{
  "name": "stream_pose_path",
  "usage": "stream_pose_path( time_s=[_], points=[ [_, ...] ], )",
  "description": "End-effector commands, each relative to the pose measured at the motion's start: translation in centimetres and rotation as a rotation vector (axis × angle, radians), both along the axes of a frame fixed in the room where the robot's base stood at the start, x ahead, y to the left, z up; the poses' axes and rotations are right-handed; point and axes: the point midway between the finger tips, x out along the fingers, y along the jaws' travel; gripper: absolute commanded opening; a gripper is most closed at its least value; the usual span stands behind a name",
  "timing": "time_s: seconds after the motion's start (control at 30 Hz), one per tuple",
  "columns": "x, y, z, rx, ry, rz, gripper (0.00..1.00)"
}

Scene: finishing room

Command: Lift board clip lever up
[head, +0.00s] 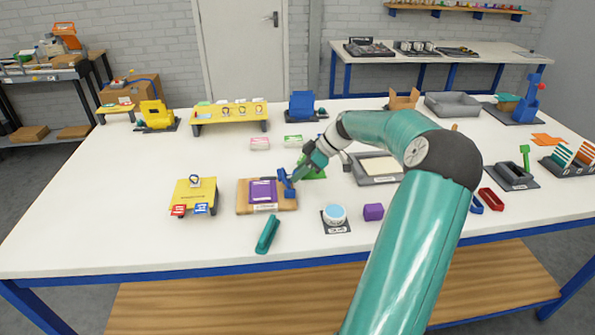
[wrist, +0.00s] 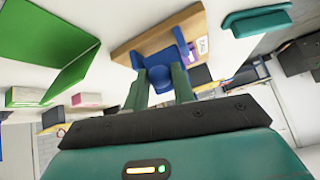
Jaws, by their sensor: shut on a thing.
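The wooden board (head: 246,198) lies flat on the white table, left of my arm, with a purple sheet (head: 263,191) on it. A blue clip (head: 289,190) stands at the board's right end, partly covered by my gripper. In the wrist view the board (wrist: 128,48) shows behind the blue clip with its lever (wrist: 160,70). My gripper (wrist: 160,84) has its two dark green fingers on either side of the lever, shut on it. My gripper also shows in the head view (head: 287,177), small and partly merged with the blue clip. The lever's exact angle is hard to tell.
A teal bar (head: 268,234) lies in front of the board, near the table's front edge. A round blue-topped item (head: 335,214) and a purple block (head: 373,212) are to the right. A yellow stand (head: 194,193) is on the left. A grey tray (head: 378,180) stands behind my arm.

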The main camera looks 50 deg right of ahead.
Motion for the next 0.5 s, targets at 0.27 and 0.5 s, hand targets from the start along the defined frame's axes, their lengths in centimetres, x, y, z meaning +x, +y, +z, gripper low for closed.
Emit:
stream_pose_path(
  time_s=[0.27, 0.5],
  points=[
    [-0.05, -0.03, -0.04, 0.000, 0.002, -0.001, 0.35],
    [-0.03, -0.02, -0.03, -0.001, 0.002, -0.001, 0.46]
  ],
)
